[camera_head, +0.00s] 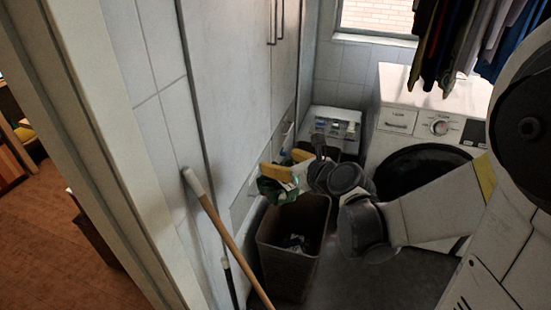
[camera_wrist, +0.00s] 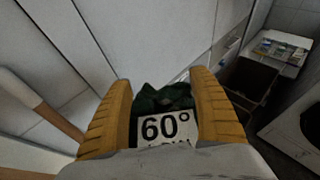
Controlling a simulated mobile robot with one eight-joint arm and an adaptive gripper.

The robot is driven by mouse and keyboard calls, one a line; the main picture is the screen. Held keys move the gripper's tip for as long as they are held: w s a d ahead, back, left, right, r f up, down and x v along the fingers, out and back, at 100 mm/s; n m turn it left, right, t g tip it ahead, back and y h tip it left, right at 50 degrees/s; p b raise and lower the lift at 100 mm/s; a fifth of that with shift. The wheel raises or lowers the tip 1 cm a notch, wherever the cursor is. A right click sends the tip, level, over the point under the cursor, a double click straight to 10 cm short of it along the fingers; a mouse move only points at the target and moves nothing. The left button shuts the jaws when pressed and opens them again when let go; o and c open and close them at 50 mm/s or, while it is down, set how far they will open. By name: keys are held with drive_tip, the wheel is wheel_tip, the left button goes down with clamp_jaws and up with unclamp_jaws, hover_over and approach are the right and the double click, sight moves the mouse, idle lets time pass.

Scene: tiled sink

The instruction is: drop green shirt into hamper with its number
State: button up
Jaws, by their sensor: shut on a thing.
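My gripper (camera_head: 288,165) has yellow fingers and is shut on the green shirt (camera_head: 274,190). The dark green cloth hangs bunched above the near brown hamper (camera_head: 276,262), apart from its rim. In the wrist view, the shirt (camera_wrist: 150,98) shows between the fingers (camera_wrist: 163,105), with a white label (camera_wrist: 165,128) reading "60°" against it; smaller print below is partly hidden. The near hamper's open top faces up, with some white and dark items (camera_head: 296,243) inside. A second dark hamper (camera_wrist: 250,78) stands farther along the wall. The hampers' own numbers cannot be read.
Pale signs (camera_head: 286,132) are on the left wall, unreadable. A wooden-handled broom (camera_head: 225,235) leans at the left. A white washing machine (camera_head: 418,118) stands at right. Clothes (camera_head: 465,40) hang above it. A white unit with bottles (camera_head: 335,125) stands at the back.

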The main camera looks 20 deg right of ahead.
drive_tip(key=w+d+f+b, duration=0.2)
drive_tip(key=w+d+f, duration=0.2)
drive_tip(key=w+f, duration=0.3)
drive_tip(key=w+d+f+b, duration=0.2)
drive_tip(key=w+d+f, duration=0.2)
drive_tip(key=w+f, duration=0.3)
drive_tip(key=w+d+f+b, duration=0.2)
drive_tip(key=f, duration=0.7)
drive_tip(key=w+d+f+b, duration=0.2)
drive_tip(key=w+d+f, duration=0.1)
drive_tip(key=f, duration=0.6)
drive_tip(key=w+d+f+b, duration=0.2)
drive_tip(key=f+b, duration=0.1)
drive_tip(key=f, duration=0.6)
drive_tip(key=shift+w+d+f, duration=0.25)
drive_tip(key=shift+d+f, duration=0.1)
